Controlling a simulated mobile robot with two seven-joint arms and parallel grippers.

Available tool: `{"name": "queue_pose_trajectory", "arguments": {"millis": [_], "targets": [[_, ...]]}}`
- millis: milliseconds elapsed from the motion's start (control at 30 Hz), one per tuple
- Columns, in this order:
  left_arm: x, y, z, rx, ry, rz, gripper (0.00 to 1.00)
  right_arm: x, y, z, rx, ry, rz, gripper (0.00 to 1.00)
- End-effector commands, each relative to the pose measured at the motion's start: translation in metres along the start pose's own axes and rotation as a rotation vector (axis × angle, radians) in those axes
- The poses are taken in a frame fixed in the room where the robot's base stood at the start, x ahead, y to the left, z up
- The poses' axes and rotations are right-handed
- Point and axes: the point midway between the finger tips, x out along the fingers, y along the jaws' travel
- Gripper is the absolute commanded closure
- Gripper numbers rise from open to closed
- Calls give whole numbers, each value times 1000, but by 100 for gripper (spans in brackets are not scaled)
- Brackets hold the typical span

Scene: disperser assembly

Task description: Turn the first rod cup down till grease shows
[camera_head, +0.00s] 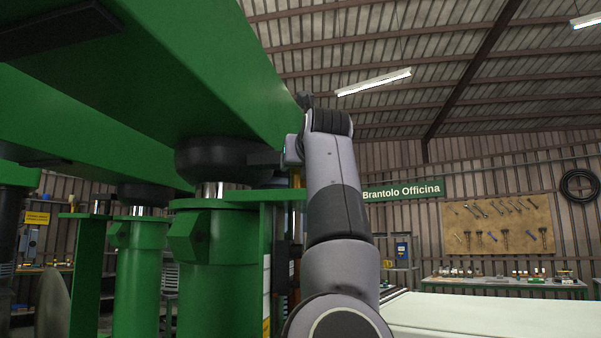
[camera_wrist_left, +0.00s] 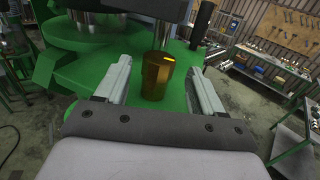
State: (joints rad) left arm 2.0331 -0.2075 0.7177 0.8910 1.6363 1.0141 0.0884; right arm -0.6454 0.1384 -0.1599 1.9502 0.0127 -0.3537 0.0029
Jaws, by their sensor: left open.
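The brass-coloured rod cup (camera_wrist_left: 157,76) stands upright in the left wrist view, in front of a green plate (camera_wrist_left: 80,70). My left gripper (camera_wrist_left: 160,65) is open, with one finger on each side of the cup. A gap shows between the cup and each finger, so it is not gripped. A pale metal rod runs upward from the cup's top. No grease can be made out at this size. In the head view one grey arm of mine rises in the middle and hides its gripper and most of the cup. My right gripper is in neither view.
A large green press frame (camera_head: 215,75) with thick green columns (camera_head: 140,275) fills the left of the head view. A dark cylinder (camera_wrist_left: 203,18) stands right of the rod. A pale bench top (camera_head: 490,318), workbenches and a tool board (camera_head: 500,224) lie to the right.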

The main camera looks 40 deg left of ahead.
Motion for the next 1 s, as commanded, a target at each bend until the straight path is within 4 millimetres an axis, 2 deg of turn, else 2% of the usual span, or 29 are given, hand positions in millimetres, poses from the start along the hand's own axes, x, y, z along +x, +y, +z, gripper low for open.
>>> {"name": "queue_pose_trajectory", "arguments": {"millis": [200, 400, 767, 800, 933, 967, 1000], "targets": [[35, 1, 4, 2, 3, 3, 32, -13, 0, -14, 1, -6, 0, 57], [59, 1, 2, 1, 2, 3, 32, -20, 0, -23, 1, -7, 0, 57], [66, 1, 0, 0, 0, 1, 32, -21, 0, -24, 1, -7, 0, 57], [66, 1, 0, 0, 0, 1, 35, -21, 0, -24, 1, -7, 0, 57], [66, 0, 0, 0, 0, 1, 78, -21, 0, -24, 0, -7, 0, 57], [66, 0, 0, 0, 0, 1, 84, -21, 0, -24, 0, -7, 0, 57], [66, 0, 0, 0, 0, 1, 83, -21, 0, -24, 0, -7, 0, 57]]}}
